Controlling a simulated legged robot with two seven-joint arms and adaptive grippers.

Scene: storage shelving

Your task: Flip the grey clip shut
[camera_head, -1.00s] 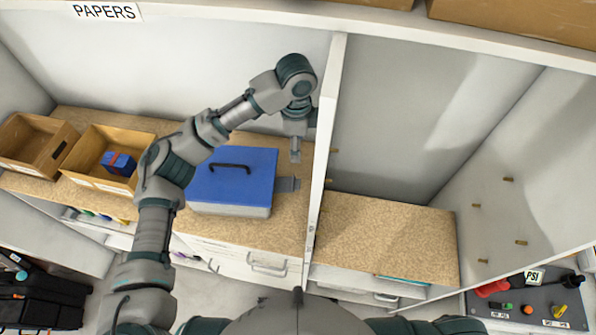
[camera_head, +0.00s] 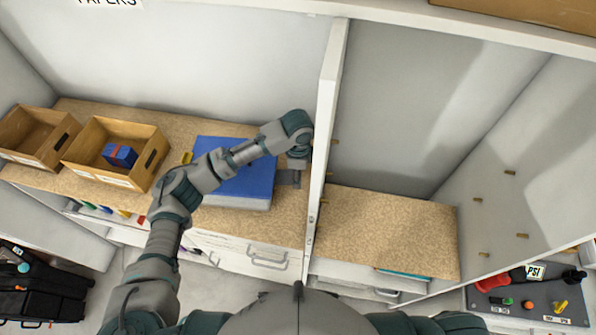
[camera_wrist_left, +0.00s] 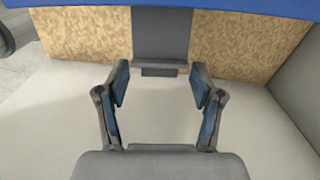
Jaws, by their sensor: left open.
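The grey clip (camera_head: 284,177) sticks out flat from the right side of a box with a blue lid (camera_head: 243,187) and a grey body (camera_head: 250,204). In the left wrist view the clip (camera_wrist_left: 162,32) reaches from under the blue edge (camera_wrist_left: 230,6) across the tan shelf, and its lip lies at the fingertips' level in the picture. My left gripper (camera_head: 297,180) is over the clip's outer end in the head view. In the wrist view the gripper (camera_wrist_left: 159,78) is open and empty, its fingers on either side of the lip. Contact cannot be told. My right gripper is out of view.
A white upright divider (camera_head: 325,130) stands close to the right of my left gripper. The tan shelf right of the divider (camera_head: 390,230) is bare.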

